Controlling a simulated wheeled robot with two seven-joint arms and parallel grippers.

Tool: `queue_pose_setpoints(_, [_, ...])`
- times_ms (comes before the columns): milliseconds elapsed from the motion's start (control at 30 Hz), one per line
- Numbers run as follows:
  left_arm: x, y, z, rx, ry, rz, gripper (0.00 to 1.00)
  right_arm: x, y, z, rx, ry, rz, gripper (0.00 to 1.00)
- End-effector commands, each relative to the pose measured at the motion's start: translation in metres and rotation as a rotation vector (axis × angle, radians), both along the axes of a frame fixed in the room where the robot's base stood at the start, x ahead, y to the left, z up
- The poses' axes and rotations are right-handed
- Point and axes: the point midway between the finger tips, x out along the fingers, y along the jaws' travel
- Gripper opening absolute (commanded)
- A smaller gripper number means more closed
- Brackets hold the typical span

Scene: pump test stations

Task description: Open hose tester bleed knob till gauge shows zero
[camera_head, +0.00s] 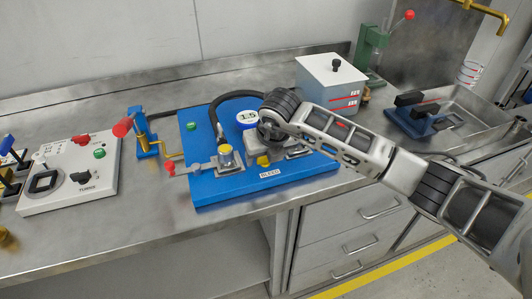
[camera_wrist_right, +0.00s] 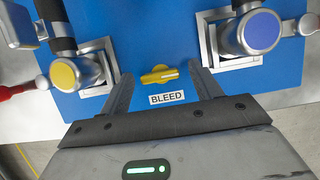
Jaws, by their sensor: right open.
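The hose tester is a blue board (camera_head: 215,190) on the steel bench. Its yellow bleed knob (camera_wrist_right: 158,74) sits above a white BLEED label (camera_wrist_right: 167,98) in the right wrist view. My right gripper (camera_wrist_right: 160,76) is open, with one finger on each side of the knob and gaps on both sides. My left gripper is out of view.
A yellow-capped fitting (camera_wrist_right: 68,74) and a blue-capped fitting (camera_wrist_right: 258,32) flank the knob. A black hose (camera_head: 217,101) arches behind. A blue hand pump with a red-tipped lever (camera_head: 122,128) and a white switch box (camera_head: 78,175) stand left. A white box (camera_head: 328,82) stands behind my arm.

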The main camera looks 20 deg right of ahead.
Motion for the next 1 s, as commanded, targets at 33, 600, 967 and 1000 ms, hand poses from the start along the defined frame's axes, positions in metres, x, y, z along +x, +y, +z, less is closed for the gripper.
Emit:
queue_pose_setpoints(33, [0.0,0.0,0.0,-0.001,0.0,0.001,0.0,0.0,0.0,0.0,0.0,0.0,0.0,0.64])
queue_pose_setpoints(600, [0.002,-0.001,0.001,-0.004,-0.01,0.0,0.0,0.0,0.0,0.0,0.001,-0.001,0.021,0.19])
queue_pose_setpoints(967, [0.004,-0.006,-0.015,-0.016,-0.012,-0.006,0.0,0.001,-0.003,-0.003,0.0,-0.004,0.224,0.19])
queue_pose_setpoints(1000, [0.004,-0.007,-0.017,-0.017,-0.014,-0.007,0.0,0.001,-0.003,-0.003,0.0,-0.004,0.259,0.19])
